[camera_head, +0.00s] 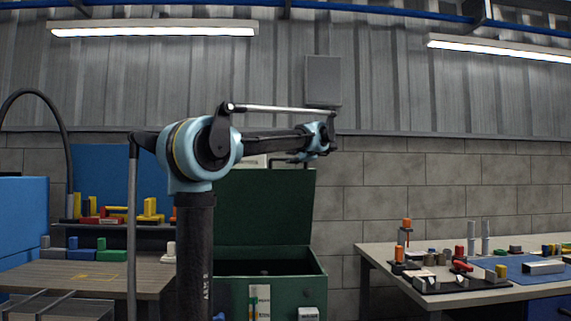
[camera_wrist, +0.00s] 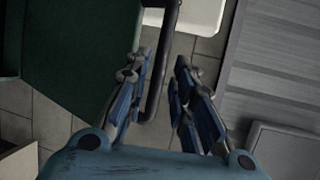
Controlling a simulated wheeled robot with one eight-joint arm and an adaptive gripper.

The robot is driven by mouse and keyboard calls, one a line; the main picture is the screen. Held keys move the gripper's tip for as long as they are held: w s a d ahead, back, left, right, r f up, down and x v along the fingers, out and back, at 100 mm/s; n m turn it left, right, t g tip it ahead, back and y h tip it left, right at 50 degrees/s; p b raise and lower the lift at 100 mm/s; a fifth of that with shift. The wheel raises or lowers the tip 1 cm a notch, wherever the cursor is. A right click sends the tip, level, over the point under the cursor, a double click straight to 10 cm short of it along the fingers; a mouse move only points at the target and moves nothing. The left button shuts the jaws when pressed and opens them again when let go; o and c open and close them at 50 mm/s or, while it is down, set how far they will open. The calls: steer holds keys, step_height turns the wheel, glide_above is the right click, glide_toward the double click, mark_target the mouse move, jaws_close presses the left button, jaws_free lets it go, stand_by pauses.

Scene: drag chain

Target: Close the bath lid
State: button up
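The green bath (camera_head: 310,285) stands behind my arm in the head view. Its lid (camera_head: 265,215) is raised upright at the back, and the dark inside of the bath shows. My arm partly hides the left of both. My gripper is at the arm's far end near the lid's top edge; its fingers are not clear there. In the wrist view my gripper (camera_wrist: 159,70) has its two blue fingers apart. A dark bar (camera_wrist: 167,40) shows in the gap, close to the left finger; I cannot tell whether they touch. A dark green panel (camera_wrist: 75,50) lies left of the fingers.
A workbench (camera_head: 385,250) with tools and small parts stands at right. A wooden table (camera_head: 60,275) and a shelf with coloured blocks are at left. A grey box (camera_head: 323,80) hangs on the wall above the lid. Grey floor shows in the wrist view.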

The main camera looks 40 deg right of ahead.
steer(key=x, duration=0.5)
steer(key=shift+w, duration=0.35)
jaws_close()
